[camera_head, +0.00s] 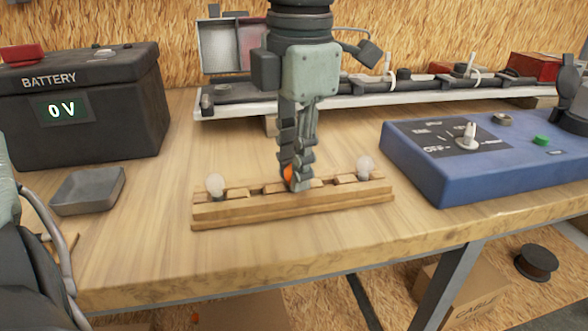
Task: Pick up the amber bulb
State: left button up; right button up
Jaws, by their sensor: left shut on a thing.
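The amber bulb (287,174) is a small orange spot, mostly hidden behind the fingers of my left gripper (295,180). The gripper points down from above and is shut on the bulb. The bulb is at the middle of a wooden rack (290,208) on the bench, and I cannot tell whether it still touches its slot. A clear white bulb (215,184) stands at the rack's left end, and another white bulb (365,166) stands near its right end. My right gripper is not clearly seen; only a dark arm part shows at the right edge.
A black battery box (85,135) reading 0 V stands at the left, with a grey tray (88,190) in front of it. A blue control box (470,180) is at the right. A long light fixture (400,97) lies across the back. Bare wood (150,235) is free at front left.

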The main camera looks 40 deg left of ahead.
pick_arm(q)
jog(key=shift+r, duration=0.1)
notch_tip(320, 180, up, 4)
jog(key=shift+r, duration=0.1)
jog(key=s+d+r, duration=0.2)
jog(key=s+r, duration=0.1)
jog(key=s, duration=0.2)
jog(key=s+d+r+b, duration=0.1)
jog(key=s+d+r, duration=0.2)
jog(key=s, duration=0.2)
jog(key=shift+s+r, duration=0.3)
jog(key=shift+s, duration=0.05)
pick_arm(e)
jog(key=shift+w+d+r, duration=0.1)
jog(key=shift+d+r, duration=0.1)
jog(key=shift+r, duration=0.95)
